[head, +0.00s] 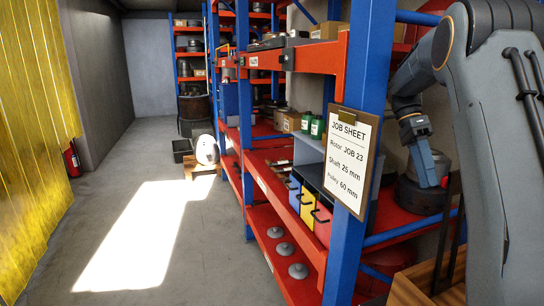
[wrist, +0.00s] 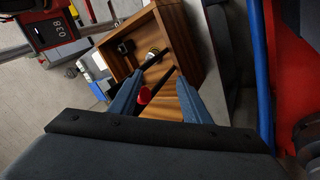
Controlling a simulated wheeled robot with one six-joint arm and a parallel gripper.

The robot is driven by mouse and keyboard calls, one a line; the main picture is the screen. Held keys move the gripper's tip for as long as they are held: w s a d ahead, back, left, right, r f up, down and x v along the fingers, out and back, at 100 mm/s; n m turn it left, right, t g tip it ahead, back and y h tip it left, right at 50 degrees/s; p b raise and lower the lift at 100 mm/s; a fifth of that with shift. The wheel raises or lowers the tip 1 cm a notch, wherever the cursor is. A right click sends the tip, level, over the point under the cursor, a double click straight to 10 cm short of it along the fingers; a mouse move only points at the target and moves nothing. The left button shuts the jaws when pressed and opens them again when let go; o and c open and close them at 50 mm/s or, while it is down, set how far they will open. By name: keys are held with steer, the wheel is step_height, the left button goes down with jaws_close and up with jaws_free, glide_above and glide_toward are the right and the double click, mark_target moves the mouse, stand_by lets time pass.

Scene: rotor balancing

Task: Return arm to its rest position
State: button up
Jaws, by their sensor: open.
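My arm comes in from the right of the head view, with its forearm bent downward. My gripper (head: 436,180) hangs in front of the lower right shelf bay, near a dark round part (head: 420,197); I cannot tell whether they touch. In the wrist view my gripper (wrist: 157,78) shows two blue-grey fingers, spread apart with nothing held between them. Beyond the fingers is an open wooden box (wrist: 197,60). A dark rod, a red-ended item (wrist: 144,95) and a small brass-coloured piece (wrist: 153,52) show there.
A blue and orange rack (head: 372,60) stands close to my arm, with a job sheet (head: 346,150) on its post. Shelves hold coloured bins (head: 307,208) and grey discs (head: 285,249). A wooden box (head: 415,290) is at lower right. The aisle floor at left is clear.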

step_height(320, 180, down, 8)
steer(key=w+a+f+n+t+y+b, duration=0.1)
steer(key=w+a+n+t+y+b, duration=0.1)
steer(key=n+t, duration=0.2)
steer(key=s+a+f+n+g+p, duration=0.1)
steer(key=s+a+n+p, duration=0.3)
steer(key=s, duration=0.5)
steer(key=s+a+f+n+g+p, duration=0.1)
steer(key=s+a+f+n, duration=0.1)
steer(key=s+a, duration=0.55)
steer(key=s+a+f+n+t+b, duration=0.4)
steer(key=a+f+n+t+b, duration=0.2)
steer(key=a+f+n+b, duration=0.2)
step_height(320, 180, down, 3)
steer(key=a+n, duration=0.2)
steer(key=shift+r+n, duration=0.2)
steer(key=shift+n, duration=0.2)
steer(key=shift+a, duration=0.1)
